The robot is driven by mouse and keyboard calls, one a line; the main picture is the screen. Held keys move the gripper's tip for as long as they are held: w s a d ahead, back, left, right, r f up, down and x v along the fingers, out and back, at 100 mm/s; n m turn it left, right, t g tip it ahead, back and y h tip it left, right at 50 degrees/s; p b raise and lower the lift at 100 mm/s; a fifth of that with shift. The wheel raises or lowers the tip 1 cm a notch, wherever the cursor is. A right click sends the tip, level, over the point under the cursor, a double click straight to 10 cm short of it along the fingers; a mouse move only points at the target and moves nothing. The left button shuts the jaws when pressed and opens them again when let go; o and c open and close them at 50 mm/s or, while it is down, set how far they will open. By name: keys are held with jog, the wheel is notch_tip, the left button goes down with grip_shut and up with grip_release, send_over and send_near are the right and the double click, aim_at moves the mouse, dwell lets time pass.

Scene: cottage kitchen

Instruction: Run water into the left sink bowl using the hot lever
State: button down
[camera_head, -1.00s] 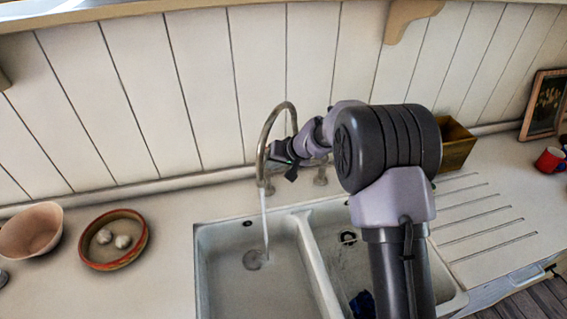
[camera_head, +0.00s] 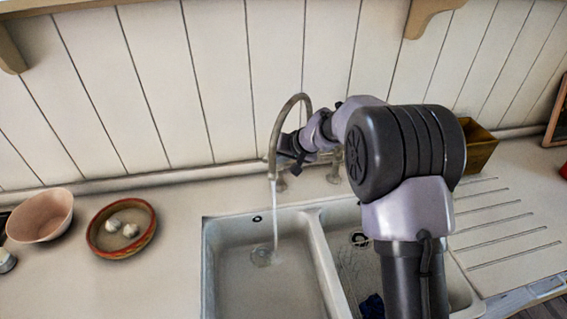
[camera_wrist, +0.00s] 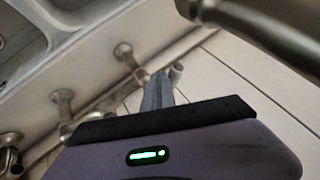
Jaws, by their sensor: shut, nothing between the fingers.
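The curved tap (camera_head: 277,125) stands behind the sink. A stream of water (camera_head: 275,215) falls from its spout into the left sink bowl (camera_head: 225,285), near the drain. Short metal tap posts (camera_head: 333,173) rise from the counter behind the sink. They also show in the wrist view (camera_wrist: 126,53), but I cannot tell which carries the hot lever. My gripper (camera_head: 284,147) is beside the tap's arch, partly hidden behind it in the head view. In the wrist view my gripper (camera_wrist: 172,72) has its fingers together and empty. A thick metal tube, seemingly the spout (camera_wrist: 265,28), is close by.
The right bowl (camera_head: 350,270) holds a dark blue item (camera_head: 371,306). A pink bowl (camera_head: 40,215) and a red-rimmed dish (camera_head: 122,228) with white lumps stand on the left counter. A brass-coloured box (camera_head: 478,148) stands behind the grooved drainer (camera_head: 500,225). The panelled wall is close behind the tap.

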jog(key=shift+w+a+b, duration=0.1)
jog(key=shift+a+b, duration=1.2)
jog(key=shift+a, duration=0.3)
